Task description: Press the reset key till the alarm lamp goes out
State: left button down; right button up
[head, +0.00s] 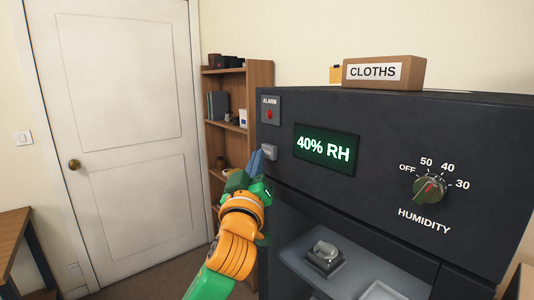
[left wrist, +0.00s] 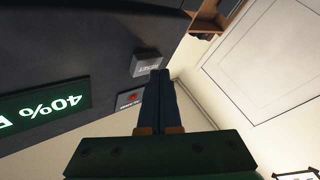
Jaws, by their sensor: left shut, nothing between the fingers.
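The grey reset key (head: 269,152) is on the left edge of the dark cabinet's front, below the alarm lamp (head: 269,114). The lamp is red; I cannot tell for certain whether it glows. My left gripper (head: 256,161) is shut and empty, its blue fingertips just left of the key. In the left wrist view the fingertips (left wrist: 159,74) overlap the edge of the key (left wrist: 147,65), whose label reads RESET. I cannot tell whether they touch it. The red lamp (left wrist: 131,98) shows beside the fingers there. My right gripper is not in view.
The cabinet (head: 390,140) has a green display (head: 327,149) reading 40% RH and a humidity knob (head: 431,187). A box labelled CLOTHS (head: 384,73) stands on top. Below is an open bay with a grey shelf (head: 342,280). A bookshelf (head: 260,75) stands behind, left of the cabinet.

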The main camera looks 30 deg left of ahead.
pick_arm(q)
jog(key=shift+s+a, duration=0.1)
jog(key=shift+s, duration=0.2)
jog(key=shift+s, duration=0.1)
jog(key=s, duration=0.1)
jog(key=s+a, duration=0.1)
jog(key=s, duration=0.1)
jog(key=s+a, duration=0.1)
jog(key=shift+s, duration=0.25)
